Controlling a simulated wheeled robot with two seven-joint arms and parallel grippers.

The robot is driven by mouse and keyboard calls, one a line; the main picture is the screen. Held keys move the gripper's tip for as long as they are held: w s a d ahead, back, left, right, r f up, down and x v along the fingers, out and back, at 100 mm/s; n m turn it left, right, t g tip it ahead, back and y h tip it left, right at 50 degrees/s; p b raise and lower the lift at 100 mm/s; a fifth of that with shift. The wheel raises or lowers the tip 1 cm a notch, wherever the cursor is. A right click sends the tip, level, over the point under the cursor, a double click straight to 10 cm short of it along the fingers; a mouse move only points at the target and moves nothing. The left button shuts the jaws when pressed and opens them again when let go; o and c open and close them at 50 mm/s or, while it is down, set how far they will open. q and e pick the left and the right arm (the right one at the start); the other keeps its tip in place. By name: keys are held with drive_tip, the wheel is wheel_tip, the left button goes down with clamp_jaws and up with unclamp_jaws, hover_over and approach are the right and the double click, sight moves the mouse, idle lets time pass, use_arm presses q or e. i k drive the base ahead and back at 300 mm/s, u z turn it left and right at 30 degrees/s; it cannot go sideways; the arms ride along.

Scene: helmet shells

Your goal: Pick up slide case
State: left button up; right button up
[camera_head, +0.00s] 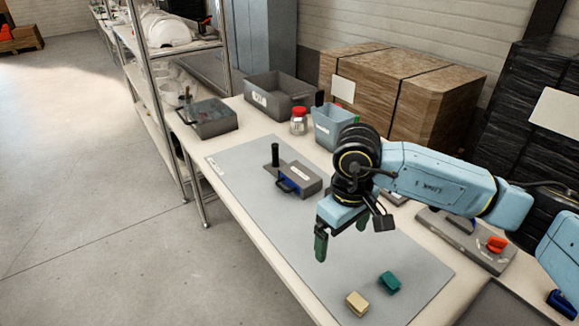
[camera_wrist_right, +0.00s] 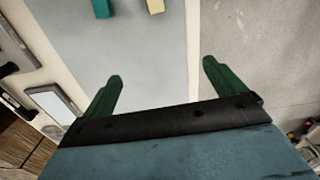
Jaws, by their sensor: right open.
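A grey case with a blue side, a dark handle and a pale label, which may be the slide case (camera_head: 299,179), lies on the grey mat (camera_head: 240,160). A black upright post stands at its left end. My right gripper (camera_head: 341,236) is open and empty above the mat, to the right of and nearer than this case. Its two green fingers also show, spread apart, in the right wrist view (camera_wrist_right: 162,72). The case cannot be made out in the wrist view. My left gripper is not in view.
A teal block (camera_head: 389,283) and a yellow block (camera_head: 357,303) lie at the mat's near end. Behind the mat stand a grey bin (camera_head: 281,95), a red-lidded jar (camera_head: 298,122) and a blue-grey bin (camera_head: 334,124). A grey box (camera_head: 208,118) is at the far left.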

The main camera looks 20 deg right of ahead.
sight(310, 183)
drive_tip(key=z, duration=0.1)
drive_tip(key=i, duration=1.25)
drive_tip(key=u, duration=0.1)
